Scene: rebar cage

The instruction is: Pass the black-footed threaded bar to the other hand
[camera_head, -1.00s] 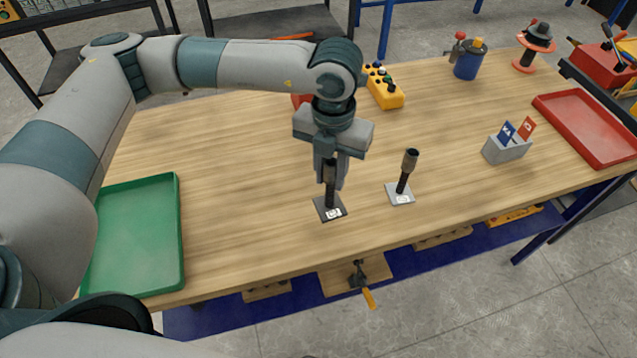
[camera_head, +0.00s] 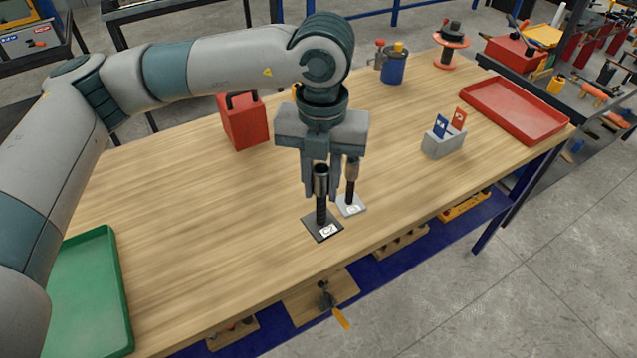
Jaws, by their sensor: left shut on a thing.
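The black-footed threaded bar (camera_head: 321,212) stands upright, with a dark square foot and a white label. My left gripper (camera_head: 321,182) points down and is shut on the upper part of this bar. The foot appears to be held a little above the table, though the gap is hard to judge. A second threaded bar with a light grey foot (camera_head: 352,206) stands just behind and right of it, partly hidden by the gripper. My right gripper is not in view.
The wooden table (camera_head: 200,215) has free room at left. A green tray (camera_head: 122,300) lies front left, a red tray (camera_head: 515,112) far right. A grey card holder (camera_head: 443,145), a blue cup (camera_head: 393,70) and a red box (camera_head: 243,125) stand on the table.

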